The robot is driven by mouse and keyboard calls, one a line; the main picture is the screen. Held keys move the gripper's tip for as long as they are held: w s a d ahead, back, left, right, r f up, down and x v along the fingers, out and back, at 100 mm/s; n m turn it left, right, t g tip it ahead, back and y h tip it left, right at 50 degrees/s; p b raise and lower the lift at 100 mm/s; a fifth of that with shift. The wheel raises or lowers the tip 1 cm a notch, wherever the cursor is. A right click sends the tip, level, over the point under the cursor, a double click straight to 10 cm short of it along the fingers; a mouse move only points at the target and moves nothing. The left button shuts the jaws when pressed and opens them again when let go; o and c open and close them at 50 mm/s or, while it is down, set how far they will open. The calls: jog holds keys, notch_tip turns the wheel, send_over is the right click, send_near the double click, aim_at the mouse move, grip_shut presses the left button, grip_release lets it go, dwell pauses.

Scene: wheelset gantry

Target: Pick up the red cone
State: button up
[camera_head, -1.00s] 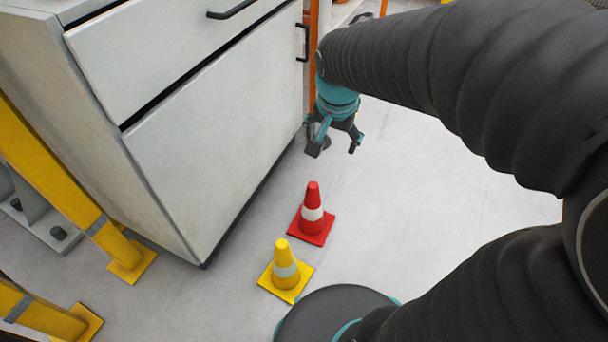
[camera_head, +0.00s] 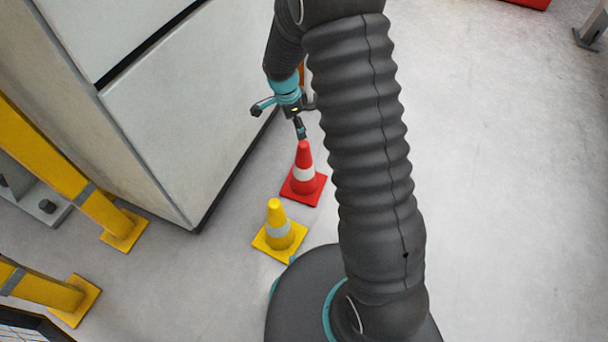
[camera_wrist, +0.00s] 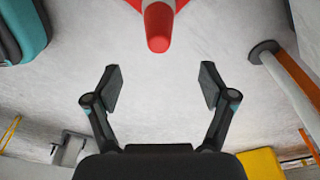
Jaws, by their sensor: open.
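The red cone (camera_head: 304,169) with a white band stands upright on its square red base on the floor in the head view. In the wrist view its rounded red tip (camera_wrist: 158,28) shows at the top centre, beyond the fingertips. My gripper (camera_head: 290,118) is above and just behind the cone in the head view, with one finger close over the cone's tip. In the wrist view my gripper (camera_wrist: 160,88) is open, its two fingers well apart with only floor between them. Whether a finger touches the cone cannot be told.
A yellow cone (camera_head: 279,228) stands close in front of the red one, near my base. A grey cabinet (camera_head: 180,120) stands to the left. Yellow posts (camera_head: 100,215) stand at the far left. An orange post (camera_wrist: 290,75) shows in the wrist view.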

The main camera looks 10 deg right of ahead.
aim_at(300, 144)
jog(key=f, duration=0.5)
jog(key=d+f, duration=0.1)
jog(key=f, duration=0.2)
jog(key=shift+w+d+b, duration=0.1)
jog(key=shift+b, duration=0.2)
jog(key=shift+d+f, duration=0.25)
jog(key=shift+f, duration=0.6)
jog(key=shift+d+f, duration=0.2)
jog(key=shift+f, duration=0.7)
jog(key=shift+d+f, duration=0.25)
jog(key=shift+f, duration=0.6)
grip_shut()
